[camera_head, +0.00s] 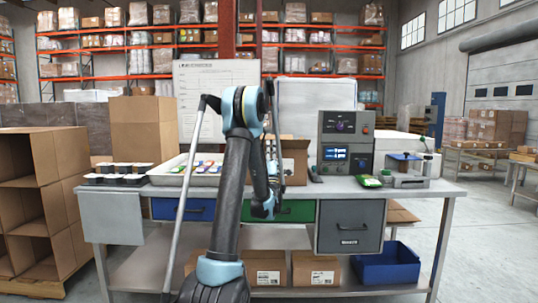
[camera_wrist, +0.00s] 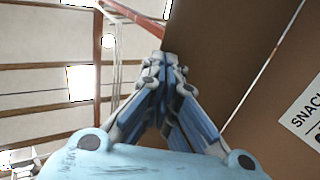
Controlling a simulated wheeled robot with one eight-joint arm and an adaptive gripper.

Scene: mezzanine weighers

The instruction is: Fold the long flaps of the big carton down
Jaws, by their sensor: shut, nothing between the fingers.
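The big carton (camera_head: 296,163) stands on the workbench, mostly hidden behind my arm in the head view. Its right side shows, with a brown top edge. In the wrist view its brown cardboard fills the right side: a darker panel (camera_wrist: 215,40) and a lighter panel with a white label reading "SNAC" (camera_wrist: 285,75), parted by a thin pale line. I cannot tell for sure which panel is a flap. My gripper (camera_wrist: 163,63) is shut and empty, its tips at the darker panel's left edge; contact is unclear. In the head view the gripper is hard to make out against my arm.
Cardboard shelving (camera_head: 42,190) stands left. A blue bin (camera_head: 388,265) sits below.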

